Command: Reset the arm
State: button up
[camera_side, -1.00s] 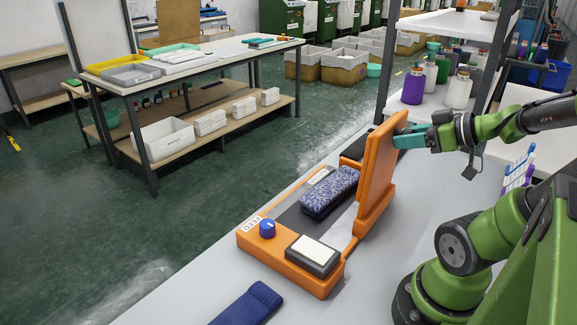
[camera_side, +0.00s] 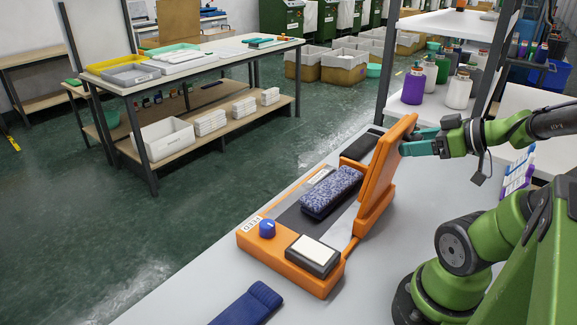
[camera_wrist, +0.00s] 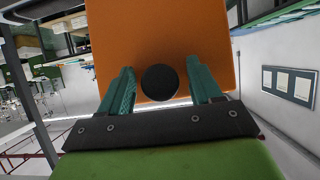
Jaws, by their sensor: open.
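An orange machine (camera_side: 262,243) marked FEED lies on the grey table, with its orange lid (camera_side: 383,175) raised and leaning back toward my arm. A blue speckled knitted piece (camera_side: 331,192) lies in its bed. A blue knob (camera_side: 267,228) and a white-topped pad (camera_side: 313,252) are on its front end. My gripper (camera_side: 410,145) is open at the upper part of the lid. In the wrist view, its teal fingers stand either side of a round black knob (camera_wrist: 160,82) on the orange panel, with gaps visible on both sides.
A folded dark blue knit (camera_side: 250,303) lies at the table's front. A shelf with bottles (camera_side: 459,90) stands behind my gripper, and a rack of coloured pens (camera_side: 517,172) is to the right. A workbench with trays (camera_side: 190,62) stands apart across the floor.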

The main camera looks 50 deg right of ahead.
jog(key=s+r, duration=0.5)
jog(key=r, duration=0.6)
jog(key=shift+s+r, duration=0.15)
jog(key=shift+r, duration=0.2)
dwell(0.3)
jog(key=w+a+f+g, duration=0.1)
jog(key=w+a, duration=0.2)
jog(key=w+a+f+m+g+y, duration=0.1)
jog(key=w+a+f, duration=0.1)
jog(key=w+a, duration=0.1)
jog(key=w+a+f+g+y, duration=0.1)
jog(key=w+a, duration=0.2)
jog(key=shift+w+f+m, duration=0.15)
jog(key=shift+f+m, duration=0.1)
jog(key=shift+m, duration=0.05)
jog(key=w+a+f+m+g, duration=0.1)
jog(key=a+f, duration=0.1)
jog(key=a, duration=0.4)
jog(key=w+a+f+m+g, duration=0.1)
jog(key=w+a+f, duration=0.1)
jog(key=a, duration=0.5)
jog(key=shift+w+a+f+g, duration=0.2)
jog(key=shift+f+g, duration=0.1)
jog(key=shift+f, duration=0.5)
